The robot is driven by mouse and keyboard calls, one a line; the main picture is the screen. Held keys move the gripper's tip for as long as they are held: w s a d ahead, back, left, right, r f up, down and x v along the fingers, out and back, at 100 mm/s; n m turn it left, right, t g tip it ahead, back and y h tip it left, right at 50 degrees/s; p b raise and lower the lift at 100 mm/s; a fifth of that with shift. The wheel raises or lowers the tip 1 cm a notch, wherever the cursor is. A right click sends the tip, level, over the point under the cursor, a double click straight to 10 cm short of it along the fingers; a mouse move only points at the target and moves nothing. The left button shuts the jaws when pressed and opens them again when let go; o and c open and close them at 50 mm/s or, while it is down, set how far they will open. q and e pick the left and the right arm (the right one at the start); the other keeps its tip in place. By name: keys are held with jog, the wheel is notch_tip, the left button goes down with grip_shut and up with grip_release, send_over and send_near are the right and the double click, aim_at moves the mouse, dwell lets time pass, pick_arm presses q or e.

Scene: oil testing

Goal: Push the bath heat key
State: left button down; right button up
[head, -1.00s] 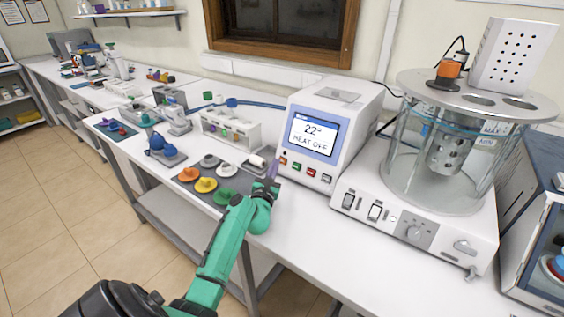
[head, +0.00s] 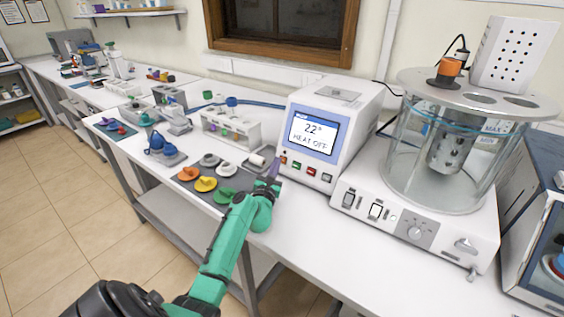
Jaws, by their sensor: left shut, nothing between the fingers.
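The white control unit (head: 345,113) stands on the bench; its screen (head: 312,133) reads 22° and HEAT OFF. Below the screen is a row of keys: an orange one (head: 284,160), a green one (head: 296,166), a red one (head: 311,171) and a dark one (head: 326,177). I cannot read the key labels. My left gripper (head: 274,168) is shut and empty, just left of the orange key at the front of the unit. I cannot tell whether its tip touches the unit. My right gripper is not in view.
A glass bath (head: 440,160) on a white base with switches (head: 375,211) and a knob (head: 414,232) stands to the right. A dark mat (head: 184,184) with coloured pieces and a white rack (head: 246,133) lie left. Bare bench top is in front of the unit.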

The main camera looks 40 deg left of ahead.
pick_arm(q)
jog(key=shift+w+f+b, duration=0.15)
jog(key=shift+w+b, duration=0.15)
jog(key=shift+w, duration=0.1)
dwell(0.7)
dwell(0.3)
jog(key=shift+s+r+p, duration=0.2)
jog(key=shift+s+p, duration=0.2)
jog(key=shift+p, duration=0.15)
jog(key=shift+s, duration=0.35)
jog(key=shift+s+r+p, duration=0.15)
jog(key=shift+s+p, duration=0.05)
jog(key=shift+p, duration=0.25)
jog(key=s, duration=0.1)
jog(key=s+r+p, duration=0.1)
jog(key=s+p, duration=0.1)
jog(key=shift+s+r, duration=0.1)
jog(key=shift+r, duration=0.15)
jog(key=shift+s+r+p, duration=0.1)
jog(key=shift+s+p, duration=0.4)
jog(key=shift+s, duration=0.05)
